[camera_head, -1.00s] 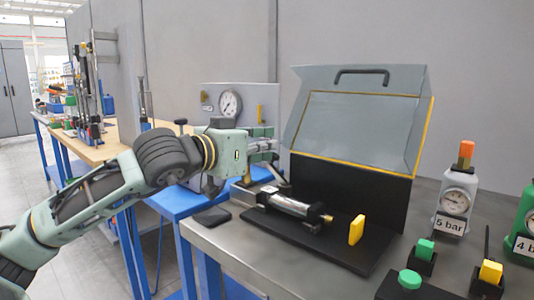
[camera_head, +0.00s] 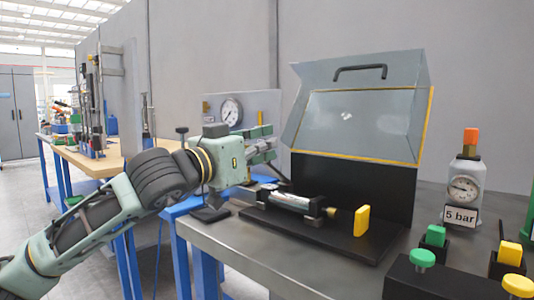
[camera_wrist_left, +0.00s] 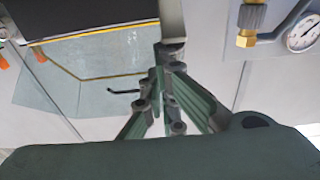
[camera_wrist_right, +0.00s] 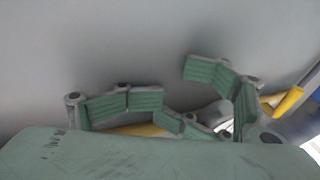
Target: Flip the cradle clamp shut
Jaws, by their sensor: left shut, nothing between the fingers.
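A black cradle base (camera_head: 330,236) sits on the grey bench with a silver cylinder (camera_head: 292,202) lying in it. A yellow upright plate (camera_head: 362,220) stands at its right end. A thin dark bar (camera_head: 279,172) shows behind the cylinder's left end, below my left fingers; I cannot tell whether it is the clamp, or how the clamp stands. My left gripper (camera_head: 274,146) is shut and empty, above and behind the cylinder's left end, apart from it. In the left wrist view its fingers (camera_wrist_left: 170,62) meet. My right gripper (camera_wrist_right: 174,82) shows only in its wrist view, with fingertips apart and nothing between them.
A clear hood (camera_head: 355,115) with a black handle stands raised behind the cradle. At right are a 5 bar gauge unit (camera_head: 464,188), a green button (camera_head: 422,257) and a yellow one (camera_head: 518,285). A pressure gauge (camera_head: 231,110) stands behind my left arm.

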